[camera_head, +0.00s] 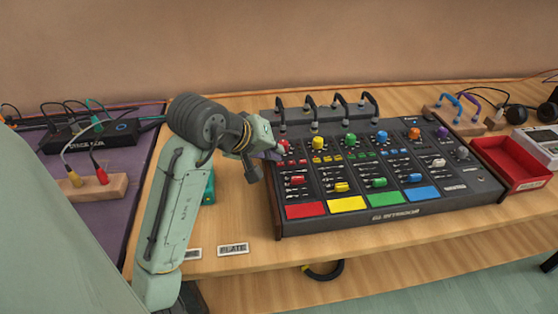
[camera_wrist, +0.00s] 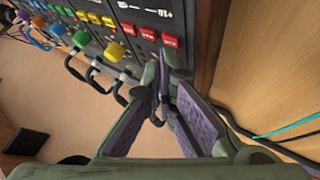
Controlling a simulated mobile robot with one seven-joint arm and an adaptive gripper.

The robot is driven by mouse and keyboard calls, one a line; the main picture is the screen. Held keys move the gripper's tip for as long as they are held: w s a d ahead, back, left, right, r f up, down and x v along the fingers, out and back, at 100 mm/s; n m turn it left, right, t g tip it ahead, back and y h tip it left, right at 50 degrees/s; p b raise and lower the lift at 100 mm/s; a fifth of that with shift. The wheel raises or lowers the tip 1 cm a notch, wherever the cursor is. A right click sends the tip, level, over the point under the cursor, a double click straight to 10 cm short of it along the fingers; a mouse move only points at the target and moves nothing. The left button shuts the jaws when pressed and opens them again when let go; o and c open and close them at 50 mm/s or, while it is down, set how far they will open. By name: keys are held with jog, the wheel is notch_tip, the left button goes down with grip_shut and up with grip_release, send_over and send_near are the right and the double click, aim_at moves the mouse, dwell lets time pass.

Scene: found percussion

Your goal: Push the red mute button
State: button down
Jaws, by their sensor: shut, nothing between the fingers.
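Three red buttons sit in a row on the mixer's first channel; in the wrist view they are the left one (camera_wrist: 127,30), the middle one (camera_wrist: 148,34) and the right one (camera_wrist: 170,40). Their small labels are too blurred for me to tell which is mute. My gripper (camera_head: 275,153) is shut and empty at the left edge of the mixer (camera_head: 400,212). In the wrist view my fingertips (camera_wrist: 161,68) are close to the right red button; I cannot tell whether they touch. In the head view my gripper partly hides the red controls.
Black cable loops (camera_head: 281,112) rise along the mixer's back edge. Coloured knobs and pads cover the other channels. A red tray (camera_head: 508,163) stands right of the mixer. A "PLATE" label (camera_head: 233,249) lies on clear table in front. A purple mat (camera_head: 95,200) with patch gear is at left.

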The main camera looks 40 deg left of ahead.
aim_at(281, 162)
jog(key=shift+w+d+f, duration=0.15)
jog(key=shift+w+d, duration=0.25)
jog(key=shift+w, duration=0.05)
jog(key=r+p, duration=0.2)
jog(key=p, duration=0.1)
jog(key=shift+w+a+r, duration=0.1)
jog(key=shift+w+r, duration=0.25)
jog(key=shift+w, duration=0.05)
jog(key=r, duration=0.1)
jog(key=r+p, duration=0.2)
jog(key=shift+s+a+r, duration=0.1)
jog(key=shift+s, duration=0.15)
jog(key=shift+r, duration=0.1)
dwell(0.7)
